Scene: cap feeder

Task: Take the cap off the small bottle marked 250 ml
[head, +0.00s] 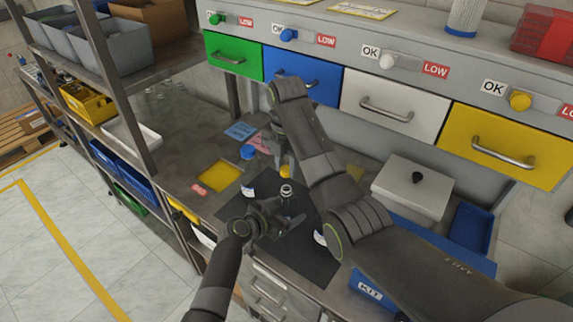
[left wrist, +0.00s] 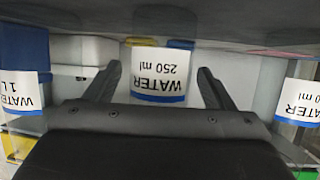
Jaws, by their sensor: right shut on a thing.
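The small bottle (head: 286,196) stands on the dark mat, its pale neck bare at the top. Its label, WATER 250 ml (left wrist: 160,75), shows upside down in the left wrist view. My left gripper (head: 272,221) is open, its fingers on either side of that bottle with gaps beside the label; it also shows in the left wrist view (left wrist: 160,70). My right gripper (head: 284,165) points down above the bottle and is shut on a yellow cap (head: 285,172), which appears apart from the neck. My right arm partly hides the area behind.
Other labelled bottles stand on both sides, one label (left wrist: 24,92) reading 1 L. A blue cap (head: 248,152) shows left of my right gripper. A yellow square (head: 222,176) lies on the bench at left. A grey box (head: 412,187) and blue KIT bin (head: 368,288) are at right.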

